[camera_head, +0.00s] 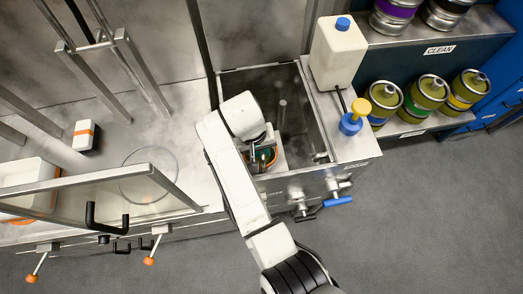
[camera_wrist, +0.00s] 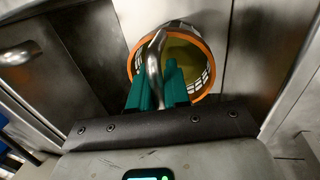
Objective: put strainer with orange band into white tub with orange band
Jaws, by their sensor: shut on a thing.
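The strainer with orange band (camera_wrist: 198,52) shows in the wrist view as a perforated basket with an orange rim and a curved metal handle. My gripper (camera_wrist: 160,88) has its green fingers closed on that handle. In the head view, my gripper (camera_head: 262,152) is at the front of the steel basin, with a bit of the strainer's orange band (camera_head: 272,156) showing; my arm hides much of it. A white tub (camera_head: 24,172) with orange edging stands at the far left on the steel counter, partly behind a metal frame and cut off by the picture edge.
A small white box with an orange stripe (camera_head: 85,135) sits on the counter. Metal posts and a clear guard with a black handle (camera_head: 105,220) stand around the left side. A white bottle (camera_head: 338,52) stands right of the basin (camera_head: 292,110). Several kegs (camera_head: 427,92) sit on right shelves.

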